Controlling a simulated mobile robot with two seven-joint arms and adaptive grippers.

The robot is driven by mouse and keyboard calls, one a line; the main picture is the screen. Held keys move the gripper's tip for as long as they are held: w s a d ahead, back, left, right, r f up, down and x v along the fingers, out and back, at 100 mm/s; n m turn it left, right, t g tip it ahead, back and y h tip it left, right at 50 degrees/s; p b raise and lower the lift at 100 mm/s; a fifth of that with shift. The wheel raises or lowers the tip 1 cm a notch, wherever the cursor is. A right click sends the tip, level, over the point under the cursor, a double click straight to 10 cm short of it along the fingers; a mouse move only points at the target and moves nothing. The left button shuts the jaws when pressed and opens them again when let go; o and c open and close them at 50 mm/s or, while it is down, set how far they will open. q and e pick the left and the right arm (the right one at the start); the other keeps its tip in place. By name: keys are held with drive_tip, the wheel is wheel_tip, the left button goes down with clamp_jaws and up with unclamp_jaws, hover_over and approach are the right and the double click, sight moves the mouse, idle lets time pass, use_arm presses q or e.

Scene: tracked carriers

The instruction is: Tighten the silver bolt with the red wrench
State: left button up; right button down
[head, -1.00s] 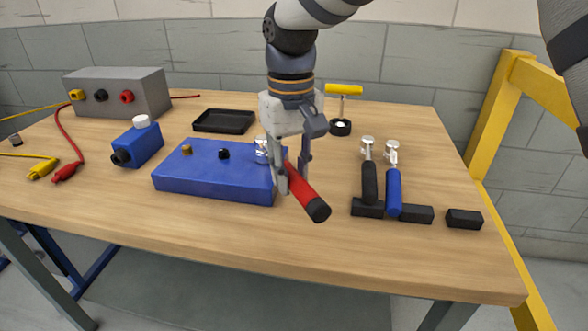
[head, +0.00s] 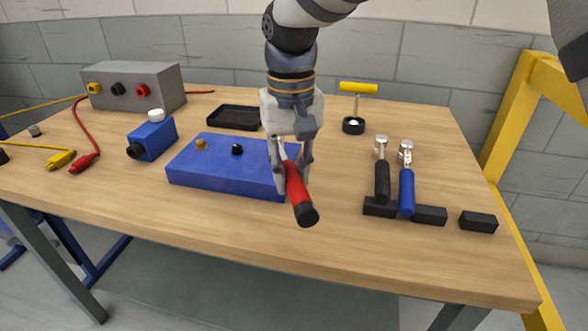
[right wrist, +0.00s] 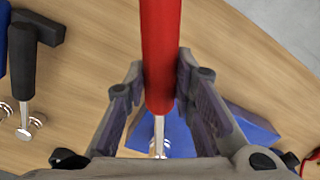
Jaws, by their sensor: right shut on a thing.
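My right gripper (head: 290,180) is shut on the handle of the red wrench (head: 297,195), near the front right corner of the blue block (head: 222,175). The black-ended handle points toward the table's front edge. In the right wrist view the red handle (right wrist: 160,45) runs between the two fingers, and its silver shaft (right wrist: 158,135) reaches over the blue block (right wrist: 250,122). A brass bolt (head: 200,144) and a black bolt (head: 237,149) stand on the block. The silver bolt and the wrench head are hidden behind my gripper, so their contact cannot be told. My left gripper is not in view.
A black-handled wrench (head: 382,180) and a blue-handled wrench (head: 406,190) rest on black blocks at right. A yellow-handled tool (head: 357,90) stands behind them. A black tray (head: 236,117), small blue box (head: 152,140) and grey box (head: 137,87) stand left and back. The table's front is clear.

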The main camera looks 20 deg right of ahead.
drive_tip(key=shift+a, duration=0.15)
drive_tip(key=shift+w+a+m, duration=0.15)
drive_tip(key=shift+a+m, duration=0.35)
drive_tip(key=shift+m, duration=0.1)
drive_tip(key=shift+a, duration=0.1)
drive_tip(key=shift+w+a+m, duration=0.15)
drive_tip(key=shift+a+m, duration=0.4)
drive_tip(key=shift+m, duration=0.05)
drive_tip(key=shift+w+a, duration=0.1)
drive_tip(key=shift+a, duration=0.15)
idle(0.3)
drive_tip(key=shift+r, duration=0.1)
